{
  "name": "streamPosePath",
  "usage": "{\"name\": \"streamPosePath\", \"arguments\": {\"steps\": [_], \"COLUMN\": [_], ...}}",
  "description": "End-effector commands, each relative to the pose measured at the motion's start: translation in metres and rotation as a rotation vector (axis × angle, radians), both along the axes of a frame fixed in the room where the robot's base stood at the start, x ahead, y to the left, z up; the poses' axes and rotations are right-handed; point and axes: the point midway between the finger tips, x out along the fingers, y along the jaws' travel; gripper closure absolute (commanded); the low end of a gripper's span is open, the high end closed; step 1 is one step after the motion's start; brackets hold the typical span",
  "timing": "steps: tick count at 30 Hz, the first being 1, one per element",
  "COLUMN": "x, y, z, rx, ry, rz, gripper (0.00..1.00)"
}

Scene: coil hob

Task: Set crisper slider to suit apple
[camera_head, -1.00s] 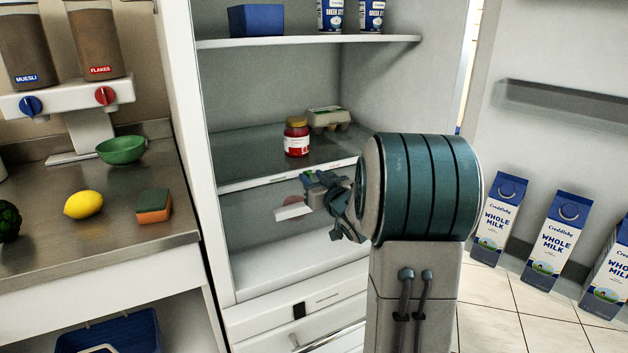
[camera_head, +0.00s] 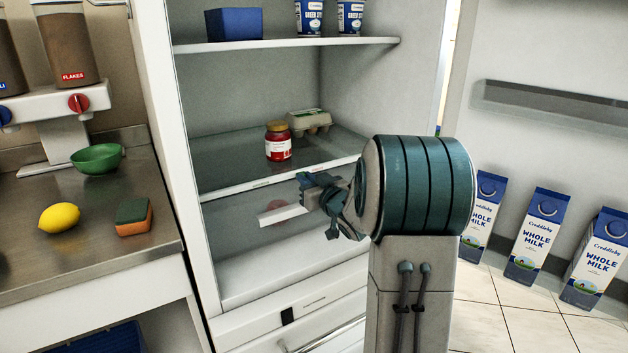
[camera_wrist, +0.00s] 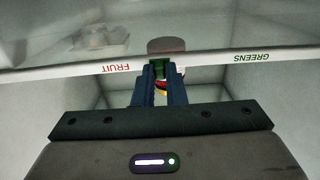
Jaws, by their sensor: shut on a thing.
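My gripper (camera_head: 302,179) is at the front edge strip (camera_head: 236,189) of the fridge shelf. In the wrist view my gripper (camera_wrist: 160,72) has its fingers closed around a small green piece, which looks like the crisper slider (camera_wrist: 158,70), on that strip. The strip carries a red FRUIT label (camera_wrist: 117,68) to the left of the fingers and a green GREENS label (camera_wrist: 252,57) farther off to the right. Both labels appear upside down there. The fingers hide most of the slider.
A red jar (camera_head: 278,143) and an egg carton (camera_head: 309,122) stand on the shelf just behind the strip. A drawer front (camera_head: 320,312) lies below. Milk cartons (camera_head: 536,237) stand at the right. The counter (camera_head: 75,262) at left holds a lemon, sponge and green bowl.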

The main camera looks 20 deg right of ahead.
Motion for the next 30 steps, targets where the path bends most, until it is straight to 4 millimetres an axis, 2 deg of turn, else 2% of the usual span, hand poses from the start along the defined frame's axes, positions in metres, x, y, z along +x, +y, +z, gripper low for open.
{"name": "streamPosePath", "arguments": {"steps": [8,9,11,19,23,26,30], "x": [0.000,0.000,0.000,0.001,-0.007,-0.022,-0.054], "y": [-0.004,-0.005,-0.004,-0.001,-0.002,-0.004,-0.009], "z": [0.001,0.001,0.001,0.001,0.001,0.002,0.002], "rx": [0.000,-0.001,-0.001,0.000,0.000,0.000,0.000], "ry": [-0.001,-0.001,-0.001,0.000,0.000,0.000,0.000], "rz": [-0.008,-0.008,-0.008,-0.001,-0.002,-0.005,-0.008], "gripper": [1.00,0.81,0.67,0.67,0.67,0.67,0.67]}}
